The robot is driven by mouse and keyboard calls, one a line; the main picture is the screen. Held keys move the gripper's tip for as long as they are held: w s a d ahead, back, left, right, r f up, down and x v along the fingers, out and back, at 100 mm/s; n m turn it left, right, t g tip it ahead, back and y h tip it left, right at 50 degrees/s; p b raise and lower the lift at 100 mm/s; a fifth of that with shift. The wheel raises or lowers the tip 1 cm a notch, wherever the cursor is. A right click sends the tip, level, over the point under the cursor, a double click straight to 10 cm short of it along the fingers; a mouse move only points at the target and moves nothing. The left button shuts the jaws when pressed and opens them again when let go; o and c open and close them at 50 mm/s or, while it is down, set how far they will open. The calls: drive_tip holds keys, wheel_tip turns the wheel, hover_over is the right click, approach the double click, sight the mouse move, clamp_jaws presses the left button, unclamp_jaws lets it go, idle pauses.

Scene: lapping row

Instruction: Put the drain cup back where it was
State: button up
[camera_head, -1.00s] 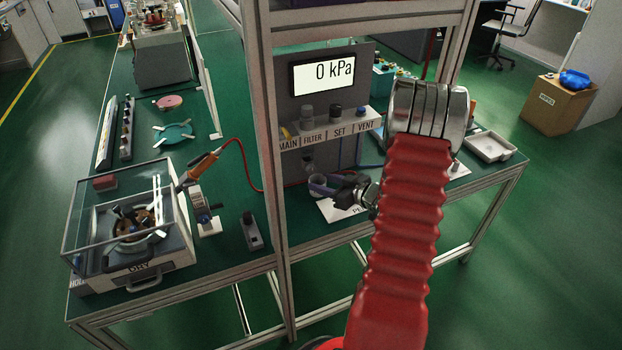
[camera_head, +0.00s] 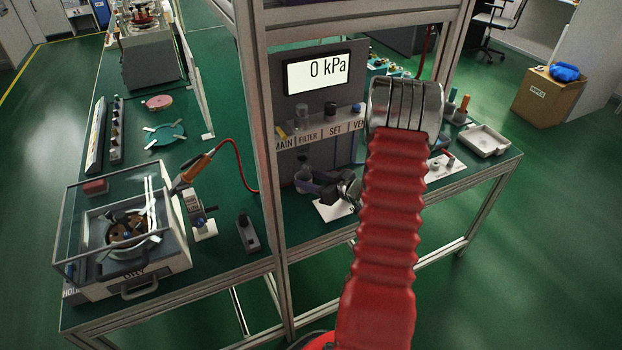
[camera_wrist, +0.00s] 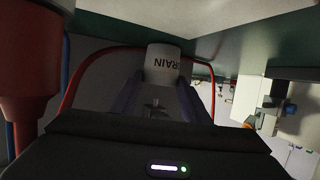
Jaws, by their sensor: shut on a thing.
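The drain cup (camera_wrist: 162,64) is pale, with dark letters ending in "RAIN" that appear upside down in the wrist view. My gripper (camera_wrist: 160,88) is shut on it, with a dark finger on each side. In the head view the cup (camera_head: 303,178) is small and partly hidden by my gripper (camera_head: 312,183). It is close in front of the grey panel (camera_head: 344,97), below the filter section of its labelled shelf (camera_head: 314,136). I cannot tell whether the cup touches anything above it.
A white card (camera_head: 334,209) lies on the bench below my gripper. A red hose (camera_head: 242,160) curves to the left, and a frame post (camera_head: 265,150) stands close beside the panel. A glass-covered machine (camera_head: 125,235) is at left. A white tray (camera_head: 484,141) is at right.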

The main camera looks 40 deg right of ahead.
drive_tip(key=shift+f, duration=0.1)
drive_tip(key=o, duration=1)
drive_tip(key=shift+s+d+r, duration=0.1)
drive_tip(key=shift+s+r, duration=0.1)
drive_tip(key=shift+s, duration=0.05)
drive_tip(key=v, duration=1.1)
drive_tip(key=shift+s+r, duration=0.1)
drive_tip(key=shift+s, duration=0.15)
